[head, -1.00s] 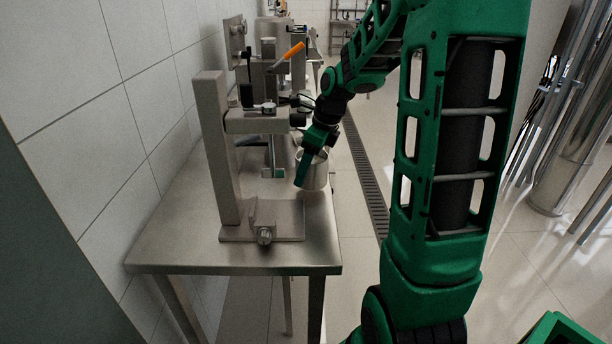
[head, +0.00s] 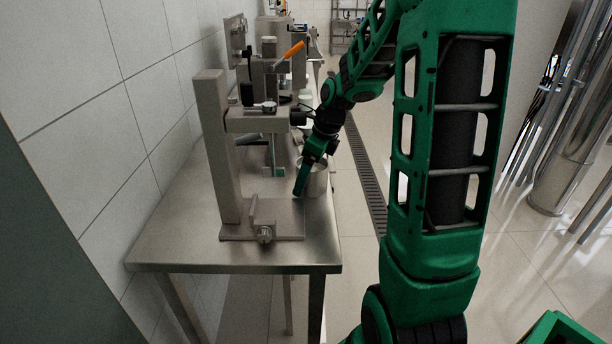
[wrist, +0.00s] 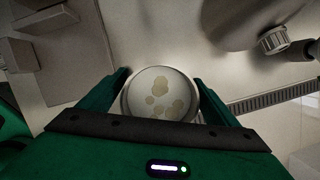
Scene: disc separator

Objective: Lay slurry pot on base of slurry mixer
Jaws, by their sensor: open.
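The slurry pot (head: 316,180), a small metal cup, is at the right edge of the steel table, beside the far right of the mixer base. In the wrist view the pot (wrist: 160,92) shows from above, round and pale with tan blotches inside. My gripper (head: 303,185) is open, with one finger on each side of the pot; I cannot tell whether they touch it. The slurry mixer appears to be the front grey stand, with an upright post (head: 217,150), a side arm and a flat base (head: 285,222). The pot's underside contact is unclear.
The steel table (head: 170,235) runs along a tiled wall. Another machine with an orange handle (head: 291,50) stands behind. A floor drain (head: 368,180) lies right of the table.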

